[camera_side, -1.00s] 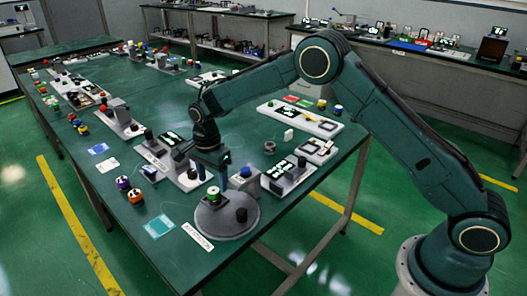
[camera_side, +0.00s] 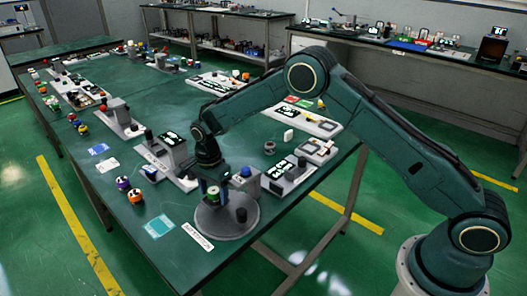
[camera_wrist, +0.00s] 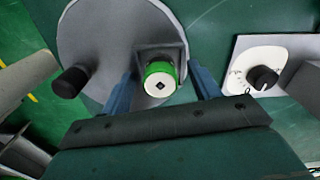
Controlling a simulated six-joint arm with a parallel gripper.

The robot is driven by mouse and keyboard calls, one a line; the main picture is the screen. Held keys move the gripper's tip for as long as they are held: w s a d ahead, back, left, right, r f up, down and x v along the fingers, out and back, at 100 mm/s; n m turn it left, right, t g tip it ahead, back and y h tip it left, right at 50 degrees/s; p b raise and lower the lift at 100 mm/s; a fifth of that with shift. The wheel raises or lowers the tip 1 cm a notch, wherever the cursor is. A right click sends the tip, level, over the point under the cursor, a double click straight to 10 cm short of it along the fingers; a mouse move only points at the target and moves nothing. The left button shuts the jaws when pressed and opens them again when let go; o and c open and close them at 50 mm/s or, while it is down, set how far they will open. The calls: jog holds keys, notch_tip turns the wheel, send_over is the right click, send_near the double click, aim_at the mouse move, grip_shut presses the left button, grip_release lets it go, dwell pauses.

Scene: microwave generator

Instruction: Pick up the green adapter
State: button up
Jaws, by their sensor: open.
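The green adapter (camera_wrist: 160,72) is a short round piece with a green rim and a white top with a dark centre mark. It sits in a grey holder (camera_wrist: 178,50) on the round grey plate (camera_wrist: 95,30). In the side view the adapter (camera_side: 213,193) shows just below my gripper (camera_side: 212,185). In the wrist view my gripper (camera_wrist: 162,82) is open, with one blue finger on each side of the adapter. I see a gap at each side; I cannot tell how deep the fingers reach.
A black knob (camera_wrist: 70,82) stands on the plate left of the adapter. A white-faced unit with a black dial (camera_wrist: 263,77) is to the right in the wrist view. In the side view, purple and orange round pieces (camera_side: 134,195) and a label (camera_side: 198,237) lie nearby.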

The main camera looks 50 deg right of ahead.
aim_at(214, 190)
jog(key=c, duration=1.1)
jog(key=shift+r, duration=0.1)
jog(key=shift+c, duration=0.2)
notch_tip(214, 190, up, 20)
jog(key=shift+d, duration=0.15)
dwell(0.4)
jog(key=s+d+f+n, duration=0.2)
jog(key=s+d+n, duration=0.7)
jog(key=d+n, duration=0.2)
jog(key=shift+s+d+n, duration=0.15)
jog(key=shift+s+n, duration=0.1)
jog(key=shift+n, duration=0.65)
jog(key=shift+f, duration=0.1)
